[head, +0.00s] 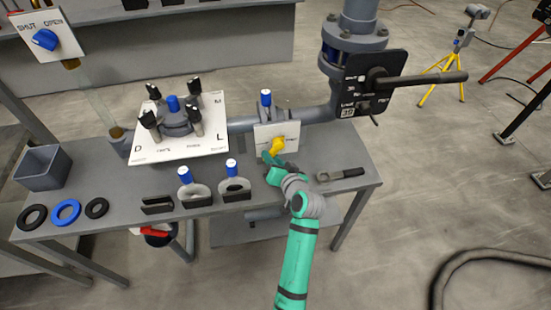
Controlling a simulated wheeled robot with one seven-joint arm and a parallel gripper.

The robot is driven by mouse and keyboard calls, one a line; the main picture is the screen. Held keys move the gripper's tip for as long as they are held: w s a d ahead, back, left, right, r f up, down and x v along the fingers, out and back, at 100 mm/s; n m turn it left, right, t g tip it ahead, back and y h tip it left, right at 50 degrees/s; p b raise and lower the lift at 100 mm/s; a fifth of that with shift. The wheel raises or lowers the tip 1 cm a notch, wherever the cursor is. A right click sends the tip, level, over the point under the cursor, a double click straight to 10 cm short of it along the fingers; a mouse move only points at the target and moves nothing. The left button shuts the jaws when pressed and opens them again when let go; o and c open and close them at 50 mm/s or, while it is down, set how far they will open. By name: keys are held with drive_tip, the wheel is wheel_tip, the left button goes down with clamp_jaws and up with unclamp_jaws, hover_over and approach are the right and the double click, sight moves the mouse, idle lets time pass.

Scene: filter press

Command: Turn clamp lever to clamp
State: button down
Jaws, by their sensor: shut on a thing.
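The clamp lever (278,144) is a short yellow handle on a small white plate (290,131) with small dark lettering, too small to read. The plate stands on the grey bench below a thin blue-capped fitting (266,98). The lever's lit end points up and to the right. My gripper (269,156), at the end of my green arm, is shut on the lever's lower left end. The fingertips partly hide this end and the lower part of the plate.
A larger white plate (150,123) with several black knobs stands left on the bench (343,152). A dark wrench-like tool (342,174) lies right of my gripper. A black-handled panel (362,84) rises behind.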

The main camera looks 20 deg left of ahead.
drive_tip(key=shift+r+m+y, duration=0.5)
drive_tip(key=shift+r+m, duration=0.1)
drive_tip(key=shift+m, duration=0.2)
drive_tip(key=shift+r, duration=0.1)
drive_tip(key=c, duration=1.7)
unclamp_jaws()
drive_tip(key=shift+c, duration=0.2)
drive_tip(key=shift+o, duration=0.9)
drive_tip(key=shift+s+a+f, duration=0.1)
drive_tip(key=shift+a+f, duration=0.05)
drive_tip(key=shift+f, duration=0.05)
drive_tip(key=v, duration=1.1)
